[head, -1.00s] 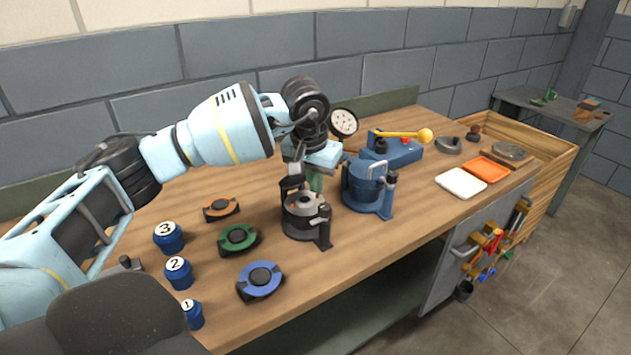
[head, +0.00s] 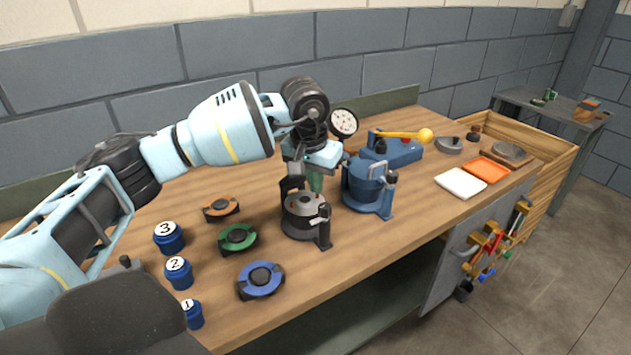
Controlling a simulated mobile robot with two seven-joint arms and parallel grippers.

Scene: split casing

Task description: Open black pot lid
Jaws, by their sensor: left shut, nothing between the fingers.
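The black pot (head: 302,224) stands upright on the wooden workbench, with a lighter grey top (head: 303,202) and a dark upright bracket on its right front side. My left gripper (head: 293,187) comes in from the upper left and points down at the pot's back rim. It is shut with nothing between its fingers. The fingers and wrist cover the back of the pot, so I cannot tell whether they touch the lid. The lid looks down on the pot. My right gripper is not in view.
A blue pot (head: 368,188) stands close to the right. Orange (head: 221,208), green (head: 238,238) and blue (head: 261,279) discs lie left and in front, beside numbered blue canisters (head: 169,238). A gauge (head: 343,122) is behind. White (head: 461,183) and orange (head: 487,170) trays lie right.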

